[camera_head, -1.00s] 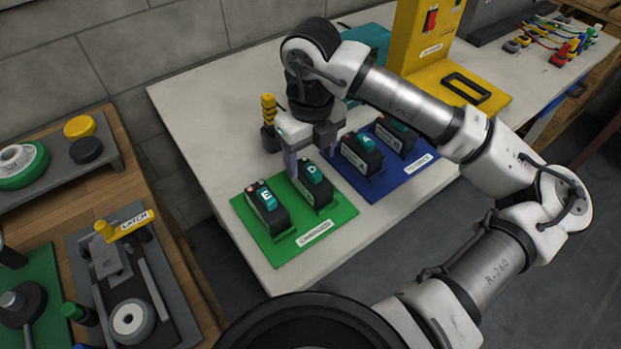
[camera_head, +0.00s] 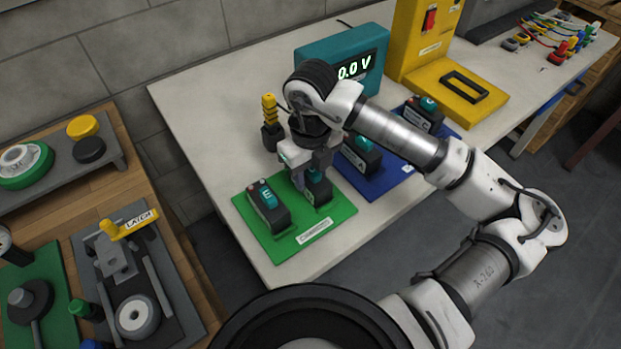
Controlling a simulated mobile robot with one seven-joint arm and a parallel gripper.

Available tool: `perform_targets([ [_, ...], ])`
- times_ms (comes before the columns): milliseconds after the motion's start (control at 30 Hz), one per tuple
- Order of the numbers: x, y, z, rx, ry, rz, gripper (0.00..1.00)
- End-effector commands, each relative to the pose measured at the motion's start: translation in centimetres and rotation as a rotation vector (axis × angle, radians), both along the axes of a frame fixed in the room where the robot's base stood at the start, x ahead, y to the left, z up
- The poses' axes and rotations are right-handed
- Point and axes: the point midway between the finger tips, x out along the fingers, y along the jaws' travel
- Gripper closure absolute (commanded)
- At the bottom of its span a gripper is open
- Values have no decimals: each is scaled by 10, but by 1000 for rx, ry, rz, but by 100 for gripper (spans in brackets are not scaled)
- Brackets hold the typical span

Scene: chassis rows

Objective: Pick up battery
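My gripper (camera_head: 312,172) points down at the dark battery marked D (camera_head: 318,190), with its fingers at that battery's upper part. I cannot tell whether the fingers are closed on it. Battery D stands on the green mat (camera_head: 284,249) and is partly hidden by my gripper. The battery marked E (camera_head: 267,208) stands to its left on the same mat. On the blue mat (camera_head: 380,188) to the right are a battery (camera_head: 362,155), partly behind my gripper and arm, and another dark battery with a teal label (camera_head: 425,115), above my forearm.
A teal meter (camera_head: 312,53) reading 0.0 V stands behind my gripper. A yellow-topped black post (camera_head: 270,122) stands close to its left. A yellow fixture (camera_head: 430,50) is at the back right. The white table (camera_head: 205,110) is clear at the left.

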Motion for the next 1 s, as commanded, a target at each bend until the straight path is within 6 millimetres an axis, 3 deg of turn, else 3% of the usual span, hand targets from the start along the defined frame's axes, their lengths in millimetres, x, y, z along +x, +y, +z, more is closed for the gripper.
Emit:
perform_targets([
  [33, 0, 0, 0, 0, 0, 0, 76],
  [233, 0, 0, 0, 0, 0, 0, 100],
  [633, 1, 0, 7, -2, -3, 0, 100],
  [833, 1, 0, 33, -3, -5, 2, 100],
  [1000, 2, 0, 75, -5, -7, -1, 100],
])
